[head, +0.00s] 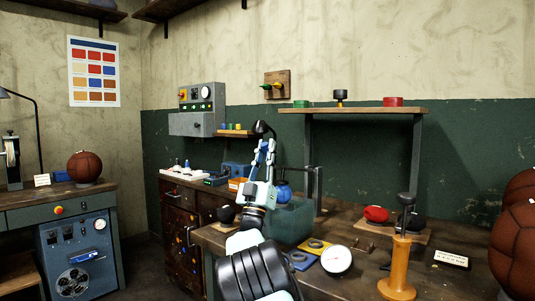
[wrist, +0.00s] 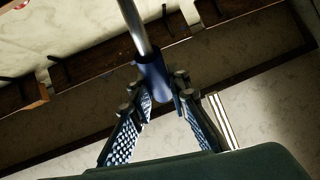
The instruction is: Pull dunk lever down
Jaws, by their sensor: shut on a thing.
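The dunk lever shows in the wrist view as a bare metal rod (wrist: 133,25) ending in a dark blue grip (wrist: 153,80). My gripper (wrist: 157,90) has its two textured fingers on either side of this blue grip, closed on it. In the head view my gripper (head: 264,150) points up above the teal tank (head: 290,220). A blue ball (head: 284,191) sits at the tank top, just right of my gripper. I cannot make out the lever clearly in the head view, where my gripper and a dark round shape (head: 262,127) overlap its area.
The workbench (head: 335,212) holds a dial gauge (head: 336,259), a red item (head: 376,214) and an orange stand with a black handle (head: 400,265). Brown leather balls (head: 515,250) crowd the right edge. A wall shelf (head: 350,110) and a control box (head: 200,108) are behind.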

